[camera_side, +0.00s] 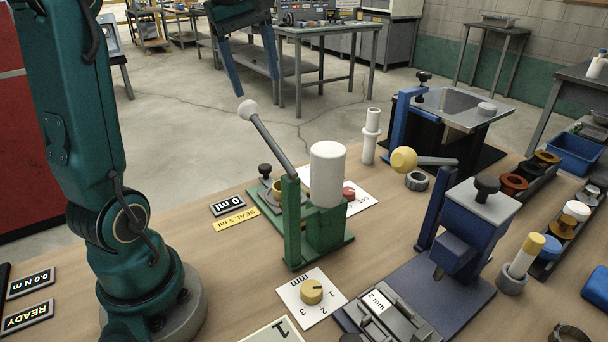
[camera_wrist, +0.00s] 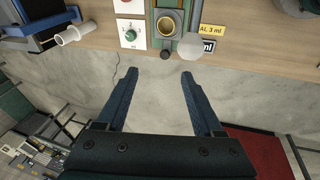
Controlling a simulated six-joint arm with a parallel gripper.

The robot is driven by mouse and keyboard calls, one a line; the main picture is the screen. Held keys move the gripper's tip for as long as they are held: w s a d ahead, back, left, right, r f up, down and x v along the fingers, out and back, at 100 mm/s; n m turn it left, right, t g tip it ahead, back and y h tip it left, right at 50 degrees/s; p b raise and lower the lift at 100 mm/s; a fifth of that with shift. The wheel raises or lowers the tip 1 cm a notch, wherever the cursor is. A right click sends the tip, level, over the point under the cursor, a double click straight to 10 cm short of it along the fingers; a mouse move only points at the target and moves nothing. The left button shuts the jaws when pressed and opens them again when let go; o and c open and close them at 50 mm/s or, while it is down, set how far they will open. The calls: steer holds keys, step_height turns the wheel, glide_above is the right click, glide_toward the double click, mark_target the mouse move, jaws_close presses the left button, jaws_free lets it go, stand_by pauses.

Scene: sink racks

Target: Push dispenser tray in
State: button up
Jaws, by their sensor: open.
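The green dispenser (camera_side: 325,232) stands on the bench with a white cylinder (camera_side: 327,175) on top and a lever ending in a white ball (camera_side: 247,110). At its far left side is a low tray part (camera_side: 256,187) with a black knob (camera_side: 265,171) and a yellow cup (camera_side: 278,188), partly hidden by the lever post. In the wrist view the yellow cup (camera_wrist: 168,24) sits in a green frame, with the knob (camera_wrist: 166,53) at its outer end. My gripper (camera_wrist: 158,74) is open and empty, its fingers apart from the knob. How far the tray stands out is unclear.
A black 0 ml display (camera_side: 228,205) and yellow label (camera_side: 236,220) lie beside the dispenser. The lever ball (camera_wrist: 193,46) is close to the knob in the wrist view. A blue press (camera_side: 468,235) stands at right. Floor is open beyond the bench edge.

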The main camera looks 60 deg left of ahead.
steer(key=s+d+r+n+t, duration=0.2)
steer(key=s+d+r+n, duration=0.2)
steer(key=s+d, duration=0.2)
steer(key=shift+s+d+y, duration=0.15)
steer(key=shift+d+y, duration=0.15)
steer(key=shift+r, duration=0.1)
steer(key=shift+n, duration=0.8)
steer(key=w+a, duration=0.1)
steer(key=w, duration=0.1)
steer(key=w+a, duration=0.2)
steer(key=shift+w, duration=0.1)
steer(key=w+a+f+n+g, duration=0.1)
steer(key=w+a+f+n, duration=0.1)
steer(key=w+a+f, duration=0.4)
steer(key=n+g+h, duration=0.2)
steer(key=g+h, duration=0.1)
steer(key=g, duration=0.1)
glide_above(265, 166)
step_height(265, 166, down, 16)
steer(key=shift+r, duration=0.1)
steer(key=shift+f, duration=2.65)
